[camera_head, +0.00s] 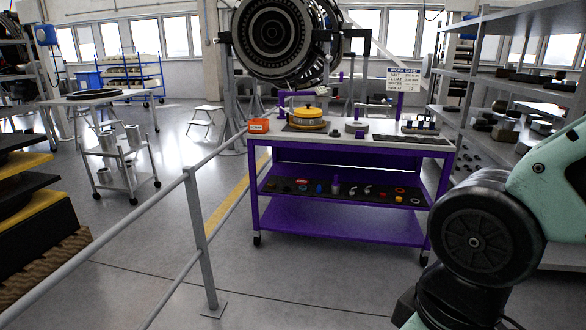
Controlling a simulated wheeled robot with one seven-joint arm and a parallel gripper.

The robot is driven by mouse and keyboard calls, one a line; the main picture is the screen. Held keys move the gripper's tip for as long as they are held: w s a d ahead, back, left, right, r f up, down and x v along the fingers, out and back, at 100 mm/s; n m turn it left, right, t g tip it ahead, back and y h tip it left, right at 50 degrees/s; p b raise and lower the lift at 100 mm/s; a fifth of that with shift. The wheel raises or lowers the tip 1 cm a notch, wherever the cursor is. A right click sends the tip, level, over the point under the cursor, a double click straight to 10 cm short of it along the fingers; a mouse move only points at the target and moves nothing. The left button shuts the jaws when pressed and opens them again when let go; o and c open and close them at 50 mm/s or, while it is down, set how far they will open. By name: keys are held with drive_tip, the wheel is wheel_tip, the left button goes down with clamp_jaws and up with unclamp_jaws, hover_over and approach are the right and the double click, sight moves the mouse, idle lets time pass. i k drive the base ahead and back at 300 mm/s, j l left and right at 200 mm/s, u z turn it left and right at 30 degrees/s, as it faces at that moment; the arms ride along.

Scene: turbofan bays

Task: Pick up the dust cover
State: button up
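A purple wheeled workbench (341,224) with a light top stands in the middle of the view. A yellow round piece with a dark base (308,113) sits on its top, left of the middle; it may be the dust cover, but I cannot tell for sure. Small red, blue, white and yellow parts (335,188) lie on a dark mat on the bench's middle shelf; they are too small to identify. My gripper is not in view; only links of my pale green and black arm show at the right, apart from the bench.
A grey railing (192,200) stands at the left front, between me and the floor left of the bench. An orange box (259,125) sits on the bench's left end. Grey shelving (464,75) lines the right. A turbofan engine (271,35) hangs behind. Floor before the bench is clear.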

sight(306, 111)
drive_tip(key=i, duration=2)
drive_tip(key=i+j, duration=0.1)
drive_tip(key=i, duration=1.85)
drive_tip(key=i+z, duration=0.35)
drive_tip(key=i, duration=0.1)
